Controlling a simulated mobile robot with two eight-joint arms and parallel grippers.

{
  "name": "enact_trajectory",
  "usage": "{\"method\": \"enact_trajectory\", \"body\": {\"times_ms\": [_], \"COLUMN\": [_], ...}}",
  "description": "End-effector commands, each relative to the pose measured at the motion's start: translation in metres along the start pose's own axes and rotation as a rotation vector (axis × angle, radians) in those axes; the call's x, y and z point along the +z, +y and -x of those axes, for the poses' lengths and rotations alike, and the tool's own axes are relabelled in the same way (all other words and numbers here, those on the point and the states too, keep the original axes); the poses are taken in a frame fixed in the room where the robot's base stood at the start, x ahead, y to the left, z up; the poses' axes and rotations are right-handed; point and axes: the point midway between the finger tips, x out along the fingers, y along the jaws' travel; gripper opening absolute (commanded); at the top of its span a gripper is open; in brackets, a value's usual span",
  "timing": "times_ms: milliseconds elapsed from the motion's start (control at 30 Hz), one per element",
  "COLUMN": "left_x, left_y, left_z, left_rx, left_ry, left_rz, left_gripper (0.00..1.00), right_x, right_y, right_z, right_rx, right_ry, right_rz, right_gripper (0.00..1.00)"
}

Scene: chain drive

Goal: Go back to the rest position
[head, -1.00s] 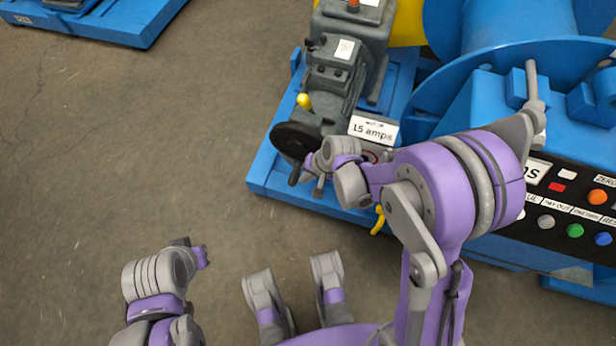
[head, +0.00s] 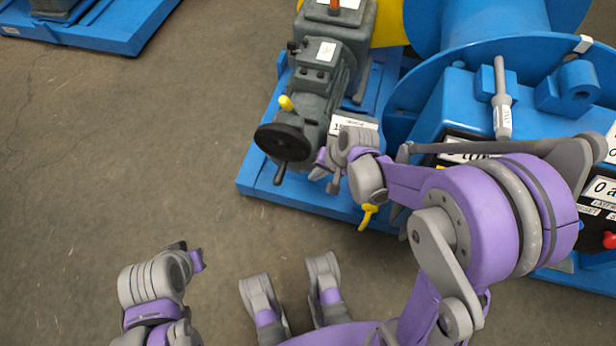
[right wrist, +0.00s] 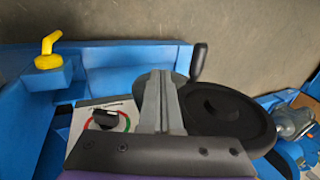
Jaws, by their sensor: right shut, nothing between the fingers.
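My right gripper (head: 332,177) is in front of the grey gearbox unit, just right of its black handwheel (head: 280,142) in the head view. In the right wrist view its grey fingers (right wrist: 160,100) are together with nothing between them. The handwheel (right wrist: 228,118) shows right behind them there, and a red-and-green dial with a black knob (right wrist: 106,120) is to their left. Contact with either cannot be judged. My left arm (head: 155,285) is folded low at the left; its fingers cannot be made out.
A blue machine base (head: 255,185) carries the gearbox (head: 325,75) and a large blue drum (head: 475,35). A yellow handle (head: 368,215) projects near my right forearm. A control panel (head: 605,195) is at the right edge. Open floor (head: 130,160) is at the left.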

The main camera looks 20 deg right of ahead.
Motion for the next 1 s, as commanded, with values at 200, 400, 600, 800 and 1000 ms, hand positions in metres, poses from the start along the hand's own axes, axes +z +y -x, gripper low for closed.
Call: {"method": "enact_trajectory", "body": {"times_ms": [200,400,600,800,1000], "left_x": [-0.002,-0.002,-0.002,-0.002,-0.002], "left_y": [0.000,0.000,0.000,0.000,0.000], "left_z": [0.008,0.008,0.008,0.008,0.008], "left_rx": [0.000,0.000,0.000,0.000,0.000], "left_ry": [0.003,0.003,0.003,0.003,0.003], "left_rz": [0.000,0.000,0.000,0.000,0.000], "left_gripper": [0.00,0.00,0.00,0.00,0.00], "right_x": [0.000,0.000,0.006,0.033,0.067], "right_y": [0.003,0.003,0.003,0.008,0.024], "right_z": [0.021,0.022,0.031,0.073,0.112], "right_rx": [0.000,0.000,0.011,0.074,0.154], "right_ry": [0.001,0.000,0.012,0.081,0.160], "right_rz": [-0.001,0.000,0.028,0.182,0.381], "right_gripper": [0.00,0.00,0.00,0.00,0.00]}}
